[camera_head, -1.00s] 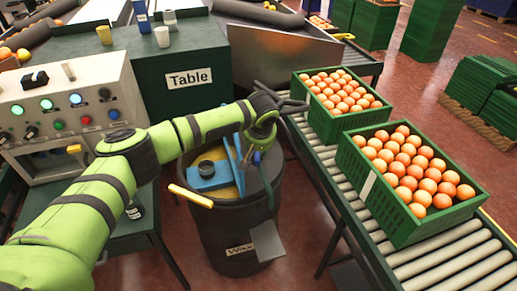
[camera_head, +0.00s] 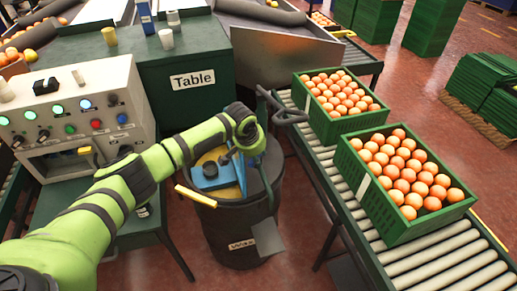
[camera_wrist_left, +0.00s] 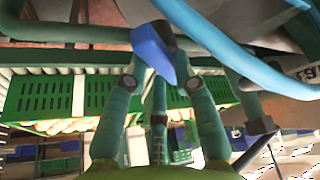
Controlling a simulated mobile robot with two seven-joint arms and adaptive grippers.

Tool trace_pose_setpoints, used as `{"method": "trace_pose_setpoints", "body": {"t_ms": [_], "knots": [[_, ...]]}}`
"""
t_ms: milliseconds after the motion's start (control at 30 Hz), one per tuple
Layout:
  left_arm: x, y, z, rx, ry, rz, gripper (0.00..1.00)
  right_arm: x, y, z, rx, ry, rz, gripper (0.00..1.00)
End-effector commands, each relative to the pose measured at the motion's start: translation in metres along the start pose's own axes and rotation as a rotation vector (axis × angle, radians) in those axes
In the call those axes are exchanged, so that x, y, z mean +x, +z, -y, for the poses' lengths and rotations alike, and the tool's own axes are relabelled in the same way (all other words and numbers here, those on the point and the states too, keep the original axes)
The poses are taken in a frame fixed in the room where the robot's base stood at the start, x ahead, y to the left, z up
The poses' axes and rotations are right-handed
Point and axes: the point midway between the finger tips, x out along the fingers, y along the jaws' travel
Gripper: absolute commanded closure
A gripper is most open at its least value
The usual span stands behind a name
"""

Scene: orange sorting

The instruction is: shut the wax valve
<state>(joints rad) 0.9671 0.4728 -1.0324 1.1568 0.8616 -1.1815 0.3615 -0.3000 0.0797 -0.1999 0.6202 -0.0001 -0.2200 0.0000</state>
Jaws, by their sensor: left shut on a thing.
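The dark wax barrel (camera_head: 228,232), labelled "Wax", stands between the table and the roller conveyor. Yellowish wax and a blue fitting (camera_head: 208,178) show at its top. In the left wrist view, a small blue valve handle (camera_wrist_left: 151,50) sits between the fingertips of my left gripper (camera_wrist_left: 161,62), which is shut on it. In the head view my left wrist is over the right side of the barrel and hides most of the gripper and the handle. My right gripper is in neither view.
A roller conveyor (camera_head: 432,263) to the right carries two green crates of oranges, the nearer crate (camera_head: 400,222) and the farther one (camera_head: 331,127). A control panel (camera_head: 62,107) and a green table (camera_head: 187,101) stand to the left. A yellow-handled tool (camera_head: 195,196) lies across the barrel's rim.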

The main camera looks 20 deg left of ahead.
Motion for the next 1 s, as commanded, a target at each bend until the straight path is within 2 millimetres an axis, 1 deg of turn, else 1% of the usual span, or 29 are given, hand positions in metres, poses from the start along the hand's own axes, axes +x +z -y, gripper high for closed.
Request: {"method": "trace_pose_setpoints", "body": {"t_ms": [100,267,600,800,1000], "knots": [[-0.001,-0.001,0.003,0.096,0.041,-0.003,1.0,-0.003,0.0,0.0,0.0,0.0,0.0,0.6],[0.001,0.0,0.005,0.237,0.1,-0.004,1.0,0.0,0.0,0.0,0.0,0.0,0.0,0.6],[0.002,-0.001,0.008,0.508,0.211,-0.005,1.0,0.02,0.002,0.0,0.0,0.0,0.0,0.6],[0.001,-0.002,0.01,0.623,0.257,-0.006,1.0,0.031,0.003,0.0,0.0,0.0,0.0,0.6],[0.001,-0.002,0.01,0.692,0.286,-0.005,1.0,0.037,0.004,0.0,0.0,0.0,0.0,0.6]]}}
